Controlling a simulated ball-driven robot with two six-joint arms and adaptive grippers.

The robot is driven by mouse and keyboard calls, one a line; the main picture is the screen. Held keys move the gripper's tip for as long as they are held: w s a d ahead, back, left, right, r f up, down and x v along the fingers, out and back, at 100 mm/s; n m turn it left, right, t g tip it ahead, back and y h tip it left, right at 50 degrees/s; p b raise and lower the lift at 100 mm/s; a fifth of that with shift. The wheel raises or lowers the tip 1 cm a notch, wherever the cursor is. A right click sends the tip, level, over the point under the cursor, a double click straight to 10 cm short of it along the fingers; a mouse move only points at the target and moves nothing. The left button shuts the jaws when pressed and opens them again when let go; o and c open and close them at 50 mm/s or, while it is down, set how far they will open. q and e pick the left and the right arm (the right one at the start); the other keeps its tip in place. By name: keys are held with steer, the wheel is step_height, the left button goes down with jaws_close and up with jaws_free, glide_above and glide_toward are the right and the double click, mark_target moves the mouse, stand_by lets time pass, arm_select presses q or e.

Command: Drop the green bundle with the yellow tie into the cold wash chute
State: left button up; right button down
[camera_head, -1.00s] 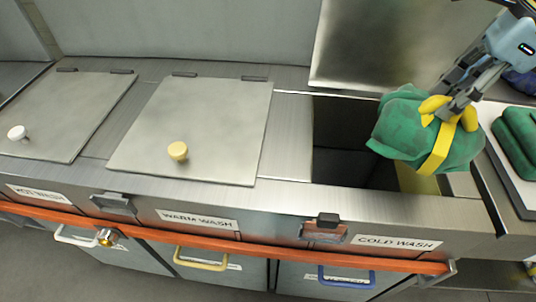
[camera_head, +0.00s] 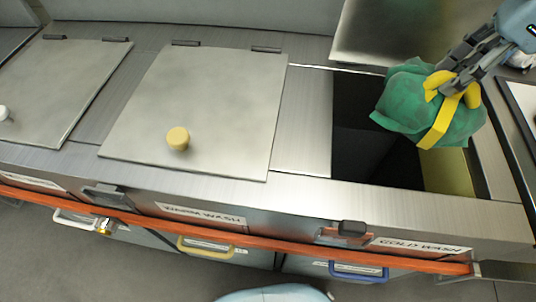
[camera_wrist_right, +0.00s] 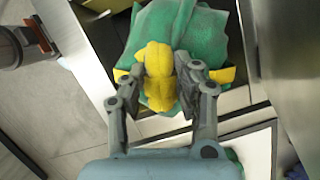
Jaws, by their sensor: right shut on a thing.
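The green bundle (camera_head: 412,104) with its yellow tie (camera_head: 440,122) hangs over the right part of the open cold wash chute (camera_head: 352,150). My right gripper (camera_head: 455,88) is shut on the bundle's yellow knot. In the right wrist view the fingers (camera_wrist_right: 160,85) pinch the yellow knot from both sides, and the green cloth (camera_wrist_right: 180,30) spreads beyond them. The chute's lid (camera_head: 400,35) stands raised behind the opening. The cold wash label (camera_head: 420,246) is on the front below it. My left gripper is not in view.
The warm wash lid (camera_head: 210,110) with a cream knob and the hot wash lid (camera_head: 55,90) are closed on the left. An orange rail (camera_head: 260,243) runs along the front. A white-edged tray (camera_head: 522,105) lies at the right.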

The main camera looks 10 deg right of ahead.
steer(key=shift+f, duration=0.55)
steer(key=c, duration=0.9)
jaws_free()
steer(key=v, duration=1)
steer(key=shift+s+d, duration=0.1)
steer(key=shift+v, duration=1)
